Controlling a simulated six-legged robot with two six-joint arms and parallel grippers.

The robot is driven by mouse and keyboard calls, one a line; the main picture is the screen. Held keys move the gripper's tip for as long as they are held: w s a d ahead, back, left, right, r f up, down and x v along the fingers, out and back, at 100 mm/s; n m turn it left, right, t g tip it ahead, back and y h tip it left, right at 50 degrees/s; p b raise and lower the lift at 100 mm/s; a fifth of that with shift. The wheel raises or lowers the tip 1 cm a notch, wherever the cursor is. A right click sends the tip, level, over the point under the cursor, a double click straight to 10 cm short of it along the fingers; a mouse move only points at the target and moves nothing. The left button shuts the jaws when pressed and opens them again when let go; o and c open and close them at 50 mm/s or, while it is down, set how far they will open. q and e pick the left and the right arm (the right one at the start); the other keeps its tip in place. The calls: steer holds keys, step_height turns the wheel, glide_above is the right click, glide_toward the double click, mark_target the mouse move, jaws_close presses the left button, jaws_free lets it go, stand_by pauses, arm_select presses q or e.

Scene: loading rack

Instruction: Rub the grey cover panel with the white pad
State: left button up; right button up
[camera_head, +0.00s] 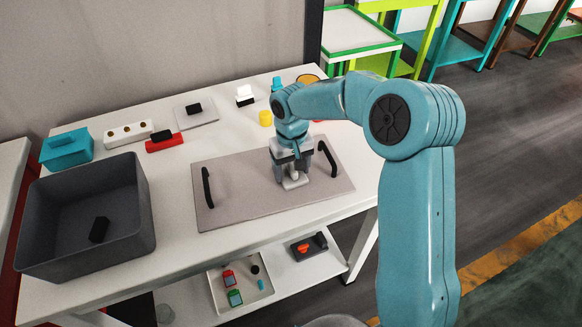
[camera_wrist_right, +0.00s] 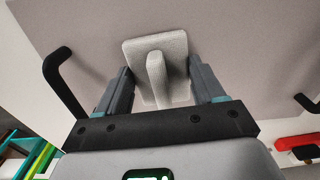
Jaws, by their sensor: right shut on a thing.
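The grey cover panel (camera_head: 240,205) lies flat on the white table, with a black handle at each end. It fills much of the right wrist view (camera_wrist_right: 255,50). My right gripper (camera_head: 292,176) is over the right half of the panel. It is shut on the white pad (camera_wrist_right: 158,65), gripping it between its two fingers. In the head view the pad (camera_head: 295,183) shows low at the fingertips, at the panel's surface; I cannot tell whether it presses on it. The left gripper is not in view.
A dark grey bin (camera_head: 140,215) with a black block inside stands at the left. A teal box (camera_head: 67,150), a white block with holes (camera_head: 128,133), a red block (camera_head: 164,143) and a yellow cylinder (camera_head: 265,118) stand behind the panel. The panel's left half is clear.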

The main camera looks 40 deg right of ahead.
steer(key=shift+s+d, duration=0.1)
steer(key=shift+d, duration=0.2)
steer(key=shift+d+r+p, duration=0.2)
steer(key=shift+r+p, duration=0.05)
steer(key=shift+p, duration=0.05)
steer(key=shift+r, duration=0.7)
steer(key=shift+a+r+p, duration=0.3)
steer(key=shift+r+p, duration=0.25)
steer(key=shift+d+r+p, duration=0.2)
steer(key=shift+r+p, duration=0.55)
steer(key=shift+r, duration=0.25)
steer(key=shift+a+r+p, duration=0.2)
steer(key=shift+r+p, duration=0.6)
steer(key=shift+r, duration=0.4)
steer(key=shift+d+r, duration=0.15)
steer(key=shift+r, duration=0.15)
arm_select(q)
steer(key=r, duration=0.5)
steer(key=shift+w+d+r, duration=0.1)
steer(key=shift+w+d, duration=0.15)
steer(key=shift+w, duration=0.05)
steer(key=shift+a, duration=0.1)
